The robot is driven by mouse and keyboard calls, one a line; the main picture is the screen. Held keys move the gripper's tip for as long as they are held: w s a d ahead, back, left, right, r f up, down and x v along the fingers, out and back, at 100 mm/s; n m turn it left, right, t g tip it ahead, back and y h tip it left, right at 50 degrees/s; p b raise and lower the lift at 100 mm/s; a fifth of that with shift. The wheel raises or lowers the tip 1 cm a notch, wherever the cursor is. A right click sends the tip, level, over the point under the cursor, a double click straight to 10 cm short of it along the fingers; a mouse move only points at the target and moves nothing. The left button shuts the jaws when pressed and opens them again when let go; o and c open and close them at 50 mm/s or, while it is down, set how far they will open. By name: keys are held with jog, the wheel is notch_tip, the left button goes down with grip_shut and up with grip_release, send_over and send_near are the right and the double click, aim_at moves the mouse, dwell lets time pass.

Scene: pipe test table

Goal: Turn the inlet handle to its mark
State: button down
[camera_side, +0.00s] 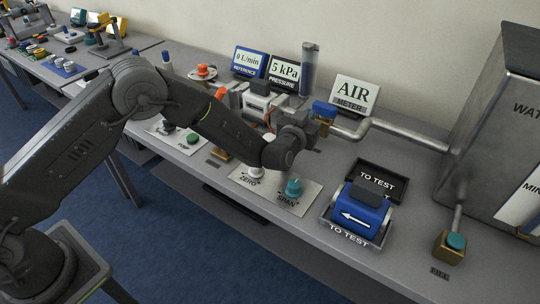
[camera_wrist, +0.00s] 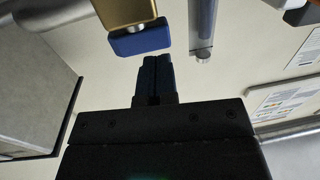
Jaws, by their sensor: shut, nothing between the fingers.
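A blue handle (camera_side: 325,108) sits on the valve of the grey pipe (camera_side: 385,130), which runs right toward a large tank. In the wrist view the blue handle (camera_wrist: 142,41) is a flat bar on a brass valve body (camera_wrist: 124,12). No mark for the handle is clear in either view.
A clear vertical tube (camera_side: 309,68) stands beside the valve, close to my wrist. Displays and an AIR METER sign (camera_side: 356,95) stand behind. ZERO and SPAN (camera_side: 293,190) knobs, a blue block in a tray (camera_side: 383,236) and the tank (camera_side: 500,130) are nearby.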

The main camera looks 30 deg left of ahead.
jog(key=s, duration=2.1)
jog(key=s+a+r+g+h, duration=0.1)
jog(key=a+r+g+h, duration=0.15)
jog(key=r, duration=0.35)
jog(key=s+a+r+g+h, duration=0.1)
jog(key=a+r+g, duration=0.15)
jog(key=r, duration=0.25)
jog(key=s+a+r+g, duration=0.1)
jog(key=s+a+g, duration=0.1)
jog(key=s, duration=0.4)
jog(key=s+a+r+g+y, duration=0.1)
jog(key=s+a+g, duration=0.2)
jog(key=s+a, duration=0.2)
jog(key=s+a+r+m+g, duration=0.1)
jog(key=s+a+r+g, duration=0.1)
jog(key=s, duration=0.7)
jog(key=shift+a+y, duration=0.35)
jog(key=shift+a, duration=0.45)
